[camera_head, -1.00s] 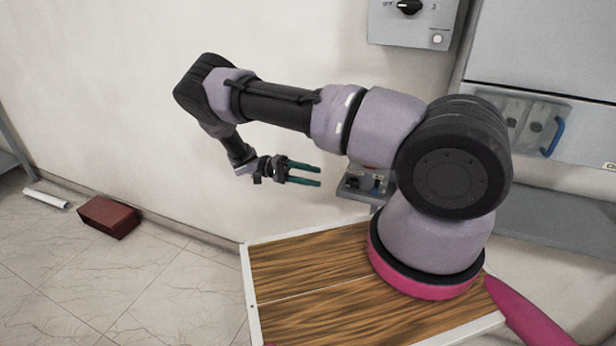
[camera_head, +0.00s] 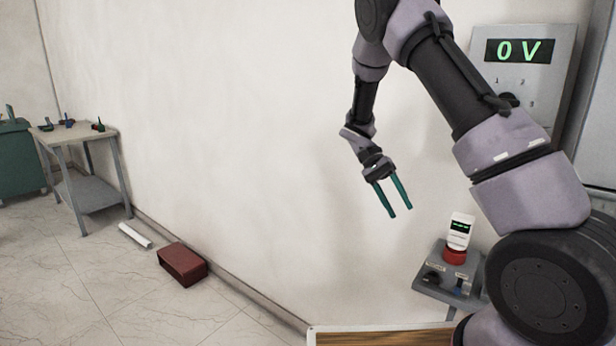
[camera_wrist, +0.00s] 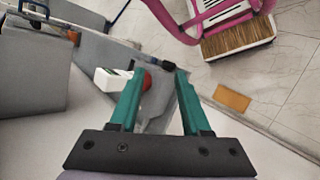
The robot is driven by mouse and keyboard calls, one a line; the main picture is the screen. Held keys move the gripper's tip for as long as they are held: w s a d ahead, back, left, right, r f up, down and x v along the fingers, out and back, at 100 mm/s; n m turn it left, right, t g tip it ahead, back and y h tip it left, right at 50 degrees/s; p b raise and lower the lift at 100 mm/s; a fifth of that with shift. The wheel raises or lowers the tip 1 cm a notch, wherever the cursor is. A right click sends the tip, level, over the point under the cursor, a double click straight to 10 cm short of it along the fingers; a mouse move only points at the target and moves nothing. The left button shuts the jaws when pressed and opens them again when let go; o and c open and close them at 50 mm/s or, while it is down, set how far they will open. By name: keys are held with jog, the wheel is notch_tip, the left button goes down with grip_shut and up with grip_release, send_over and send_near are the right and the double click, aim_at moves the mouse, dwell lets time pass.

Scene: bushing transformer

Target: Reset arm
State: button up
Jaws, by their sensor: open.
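My gripper (camera_head: 393,198) has two teal fingers held apart with nothing between them. In the head view it hangs in front of the white wall, fingers pointing down and slightly right. It is up and to the left of a small grey control box (camera_head: 437,284) and apart from it. In the wrist view the open fingers (camera_wrist: 160,83) show at the centre. A white device with a red base (camera_wrist: 115,80) lies behind the left finger there and is partly hidden.
A wall panel (camera_head: 520,50) reads 0 V. The white device with a green display (camera_head: 461,230) stands on the control box. A dark red box (camera_head: 182,264) and a white bar (camera_head: 135,236) lie on the floor. A small table (camera_head: 85,133) and green cabinet (camera_head: 20,160) stand at left.

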jog(key=s+r+t+y, duration=0.2)
jog(key=s+r+t, duration=0.3)
jog(key=r, duration=0.3)
jog(key=s+d+r+n+t+y, duration=0.1)
jog(key=s+r+t+y, duration=0.1)
jog(key=s+r+t, duration=0.3)
jog(key=s+r+t+y, duration=0.3)
jog(key=s+r+t, duration=0.2)
jog(key=r, duration=0.7)
jog(key=shift+s+d+r+n, duration=0.3)
jog(key=shift+s+d, duration=0.1)
jog(key=shift+s, duration=0.5)
